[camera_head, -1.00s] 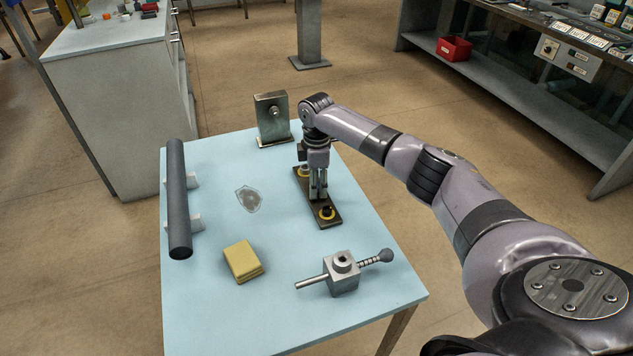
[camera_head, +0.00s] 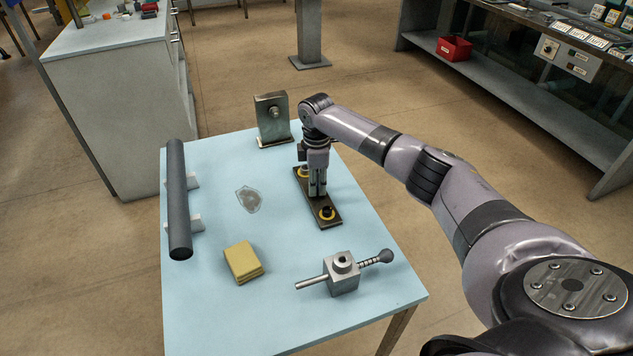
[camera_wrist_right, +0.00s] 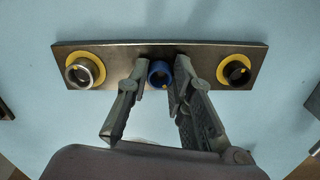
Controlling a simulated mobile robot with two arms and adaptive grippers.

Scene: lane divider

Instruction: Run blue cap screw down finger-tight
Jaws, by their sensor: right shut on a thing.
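The blue cap screw (camera_wrist_right: 159,73) stands at the middle of a dark metal plate (camera_wrist_right: 205,56), between two yellow-ringed positions. My right gripper (camera_wrist_right: 155,83) points down over the plate with a fingertip on each side of the blue screw and is shut on it. In the head view my right gripper (camera_head: 317,188) hides the blue screw. The plate also shows in the head view (camera_head: 323,203). I cannot tell how far the screw is seated. My left gripper is not in view.
The left yellow ring (camera_wrist_right: 70,67) holds a silver-rimmed socket; the right yellow ring (camera_wrist_right: 236,70) holds a dark one. On the blue table (camera_head: 210,305) are a yellow block (camera_head: 243,261), a vice-like block with handle (camera_head: 342,275), a dark tube (camera_head: 178,200) and a metal bracket (camera_head: 272,117).

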